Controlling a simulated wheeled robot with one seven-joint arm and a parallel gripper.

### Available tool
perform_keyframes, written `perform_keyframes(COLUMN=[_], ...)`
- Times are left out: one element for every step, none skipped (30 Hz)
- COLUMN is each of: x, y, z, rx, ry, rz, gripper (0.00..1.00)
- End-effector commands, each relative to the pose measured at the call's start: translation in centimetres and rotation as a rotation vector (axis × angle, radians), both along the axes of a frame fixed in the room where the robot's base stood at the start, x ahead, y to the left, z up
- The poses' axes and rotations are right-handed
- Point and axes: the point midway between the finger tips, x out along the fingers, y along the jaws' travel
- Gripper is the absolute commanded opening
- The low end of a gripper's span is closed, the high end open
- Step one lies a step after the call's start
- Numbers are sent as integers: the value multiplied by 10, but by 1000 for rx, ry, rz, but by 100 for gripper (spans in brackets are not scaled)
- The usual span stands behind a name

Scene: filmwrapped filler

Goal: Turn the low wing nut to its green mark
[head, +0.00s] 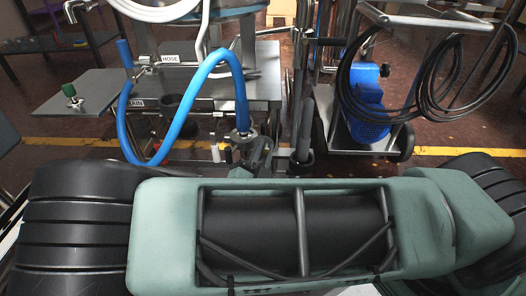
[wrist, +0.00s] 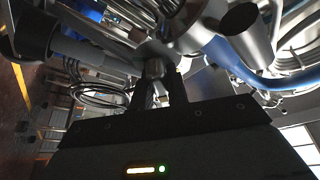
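In the wrist view, the two dark fingers of my gripper (wrist: 157,82) stand apart, with a small rounded metal part (wrist: 155,69) at or between their tips. This part may be the low wing nut. I cannot tell whether the fingers touch it. In the head view, my gripper (head: 257,157) is small and partly hidden behind my own arm, close to the metal fitting (head: 241,136) at the lower end of the blue hose (head: 241,88). I cannot make out the wing nut's wings or the green mark in either view.
A steel stand (head: 262,90) with a HOSE label stands behind the fitting. A side shelf (head: 85,99) carries a green-topped knob (head: 71,93). At right is a cart with a blue motor (head: 367,115) and coiled black cable (head: 436,90). A yellow floor line (head: 465,151) runs across.

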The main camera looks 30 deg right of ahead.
Motion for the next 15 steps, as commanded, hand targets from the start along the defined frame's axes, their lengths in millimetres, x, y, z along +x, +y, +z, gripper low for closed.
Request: perform_keyframes(x=[0,0,0,0,0,0,0,0,0,0,0,0,0,0,0], y=[0,0,0,0,0,0,0,0,0,0,0,0,0,0,0], z=[0,0,0,0,0,0,0,0,1,1,2,3,3,4,5], rx=[0,0,0,0,0,0,1,2,5,8,12,19,25,33,44], ry=[0,0,0,0,0,0,0,-1,-2,-3,-6,-10,-13,-17,-24], rz=[0,0,0,0,0,0,0,0,1,0,1,1,1,1,0], gripper=[1,0,0,0,0,0,0,0,0,0,0,0,0,0,0])
